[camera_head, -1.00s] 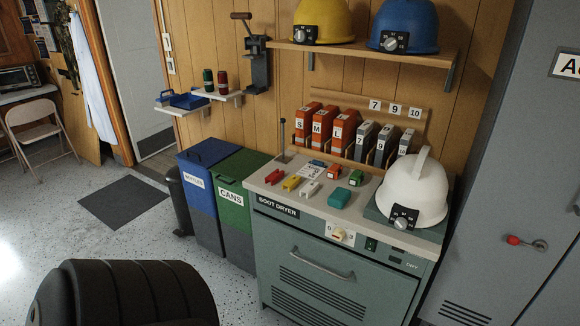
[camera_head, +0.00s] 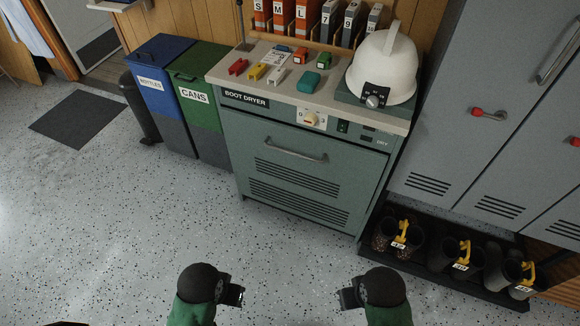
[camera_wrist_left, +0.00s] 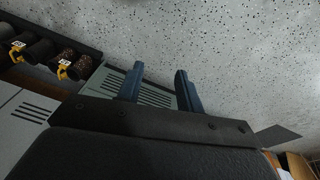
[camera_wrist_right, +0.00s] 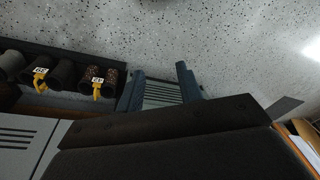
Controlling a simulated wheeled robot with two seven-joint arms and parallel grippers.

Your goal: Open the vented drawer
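The vented drawer (camera_head: 310,176) is the grey-green front of the boot dryer, with slotted vents and a bar handle (camera_head: 296,151) near its top. It looks closed in the head view. My left gripper (camera_head: 238,293) and right gripper (camera_head: 346,296) hang over the floor in front of the dryer, apart from the drawer and its handle. In the left wrist view my two fingers (camera_wrist_left: 160,88) stand apart with nothing between them, and the vented front shows beyond. In the right wrist view the fingers (camera_wrist_right: 162,88) are also apart and empty.
A green cans bin (camera_head: 203,112) and a blue bottles bin (camera_head: 158,85) stand left. Grey lockers (camera_head: 465,120) and a boot tray (camera_head: 440,283) are right. The floor in front is clear.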

